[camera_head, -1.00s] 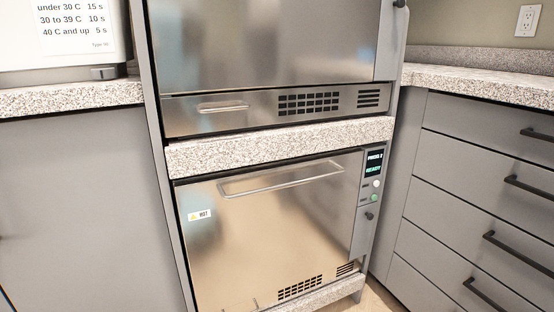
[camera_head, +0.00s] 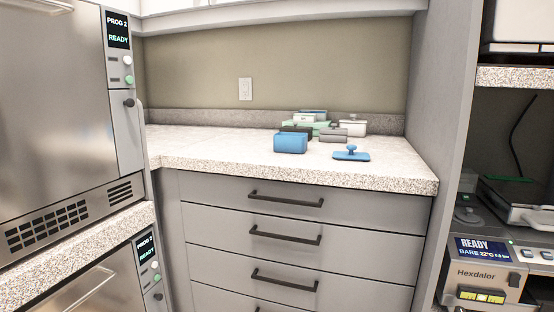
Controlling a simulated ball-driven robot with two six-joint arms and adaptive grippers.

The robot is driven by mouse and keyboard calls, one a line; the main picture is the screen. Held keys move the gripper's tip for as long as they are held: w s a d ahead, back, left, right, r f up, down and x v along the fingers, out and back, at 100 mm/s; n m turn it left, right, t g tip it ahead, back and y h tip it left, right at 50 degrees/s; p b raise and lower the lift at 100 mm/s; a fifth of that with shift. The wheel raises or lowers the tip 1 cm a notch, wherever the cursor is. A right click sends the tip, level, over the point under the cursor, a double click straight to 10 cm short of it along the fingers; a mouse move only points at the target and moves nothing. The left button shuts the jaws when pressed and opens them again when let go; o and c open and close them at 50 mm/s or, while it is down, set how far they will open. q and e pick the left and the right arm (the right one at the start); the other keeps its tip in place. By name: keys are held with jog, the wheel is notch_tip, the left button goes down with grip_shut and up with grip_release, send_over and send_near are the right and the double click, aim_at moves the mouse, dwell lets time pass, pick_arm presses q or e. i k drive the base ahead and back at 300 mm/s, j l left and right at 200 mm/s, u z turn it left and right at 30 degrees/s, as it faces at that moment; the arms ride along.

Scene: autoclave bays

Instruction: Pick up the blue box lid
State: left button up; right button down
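The blue box lid (camera_head: 351,156) lies flat on the speckled countertop, with a small round knob standing up from its middle. It is near the counter's front edge, to the right of an open blue box (camera_head: 290,143). The lid and the box are apart. Neither of my grippers shows in the head view.
Behind the blue box are several other boxes, among them a green one (camera_head: 322,125), a white one (camera_head: 353,127) and a grey one (camera_head: 333,135). The counter (camera_head: 215,148) is clear on the left. Steel autoclaves (camera_head: 60,110) stand left; a Hexdalor device (camera_head: 487,275) sits right.

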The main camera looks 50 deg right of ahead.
aim_at(351, 155)
jog(key=z, duration=2)
jog(key=i+l, duration=0.2)
